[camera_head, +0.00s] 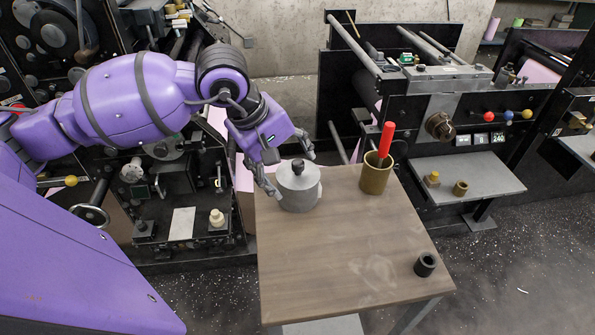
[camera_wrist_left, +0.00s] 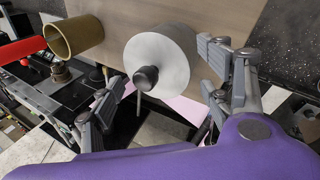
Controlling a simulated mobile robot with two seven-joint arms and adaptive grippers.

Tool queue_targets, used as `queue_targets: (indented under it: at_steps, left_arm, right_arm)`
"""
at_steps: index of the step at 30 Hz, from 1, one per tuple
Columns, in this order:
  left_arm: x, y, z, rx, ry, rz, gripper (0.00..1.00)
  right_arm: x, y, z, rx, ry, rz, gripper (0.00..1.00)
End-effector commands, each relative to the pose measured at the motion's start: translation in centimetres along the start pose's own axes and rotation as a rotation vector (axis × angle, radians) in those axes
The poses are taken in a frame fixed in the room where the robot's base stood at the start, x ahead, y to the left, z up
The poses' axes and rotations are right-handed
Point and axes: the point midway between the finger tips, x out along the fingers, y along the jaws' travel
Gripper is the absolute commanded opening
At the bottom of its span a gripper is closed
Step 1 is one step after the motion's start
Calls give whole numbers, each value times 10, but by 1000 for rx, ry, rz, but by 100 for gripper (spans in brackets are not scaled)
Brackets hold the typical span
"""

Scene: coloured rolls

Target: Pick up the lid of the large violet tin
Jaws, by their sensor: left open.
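A grey tin (camera_head: 298,195) with a flat grey lid (camera_head: 290,177) and a black knob (camera_head: 298,166) stands upright at the back left of the table. No violet tin is visible. My left gripper (camera_head: 289,170) is open at the tin, with one finger at its left side and the other behind its top. In the left wrist view the lid (camera_wrist_left: 170,60) and knob (camera_wrist_left: 146,78) lie between the spread fingers (camera_wrist_left: 155,95), nothing gripped. I cannot tell whether a finger touches the tin. My right gripper is not in view.
A brown cup (camera_head: 376,177) holding a red-handled tool (camera_head: 385,141) stands right of the tin on the wooden table (camera_head: 335,255). A small black ring (camera_head: 425,264) lies near the right edge. The table's middle and front are clear. Machines stand behind and right.

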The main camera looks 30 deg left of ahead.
Motion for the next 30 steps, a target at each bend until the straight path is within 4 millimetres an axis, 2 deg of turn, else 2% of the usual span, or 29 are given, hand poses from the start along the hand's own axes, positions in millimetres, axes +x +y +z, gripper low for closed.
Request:
queue_targets:
  at_steps: [8, 18, 30]
  left_arm:
    - [4, 0, 0, 0, 0, 0, 71]
    - [4, 0, 0, -1, -1, 0, 27]
    - [-3, 4, 0, 0, 1, 2, 26]
  right_arm:
    - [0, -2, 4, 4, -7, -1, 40]
    - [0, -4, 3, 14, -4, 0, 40]
    - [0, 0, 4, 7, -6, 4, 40]
